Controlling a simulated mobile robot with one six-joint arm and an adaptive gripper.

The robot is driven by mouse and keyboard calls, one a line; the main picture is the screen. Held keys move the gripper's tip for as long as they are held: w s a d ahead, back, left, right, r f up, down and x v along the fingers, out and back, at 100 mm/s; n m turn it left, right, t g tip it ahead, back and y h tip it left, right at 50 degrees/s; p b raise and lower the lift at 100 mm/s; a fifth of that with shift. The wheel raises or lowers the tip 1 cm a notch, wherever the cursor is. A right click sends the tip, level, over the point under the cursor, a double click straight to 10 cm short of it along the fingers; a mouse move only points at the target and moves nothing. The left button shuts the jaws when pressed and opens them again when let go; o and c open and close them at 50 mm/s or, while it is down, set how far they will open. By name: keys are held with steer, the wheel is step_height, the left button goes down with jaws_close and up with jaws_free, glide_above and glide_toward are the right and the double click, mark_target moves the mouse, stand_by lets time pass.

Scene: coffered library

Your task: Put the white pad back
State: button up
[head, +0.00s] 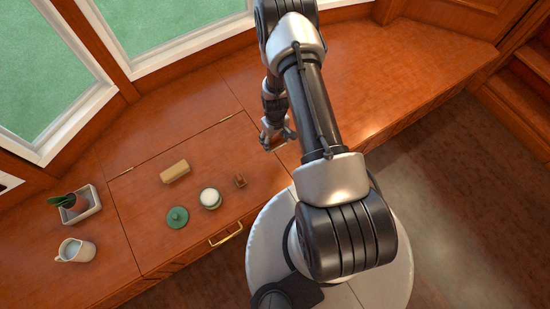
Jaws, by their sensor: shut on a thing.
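My gripper (278,140) is above the wooden counter, right of the small items and apart from them. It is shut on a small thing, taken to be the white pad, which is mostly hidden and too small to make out.
A tan block (174,171) lies behind the jar and a small brown wooden item (240,180) to its right. The counter (370,85) behind my arm is clear.

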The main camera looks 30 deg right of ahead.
mark_target(275, 161)
step_height(275, 161, down, 16)
steer(key=b, duration=0.4)
steer(key=o, duration=0.5)
steer(key=shift+f+b, duration=0.15)
steer(key=shift+b, duration=0.15)
steer(key=o, duration=0.4)
steer(key=shift+o, duration=0.2)
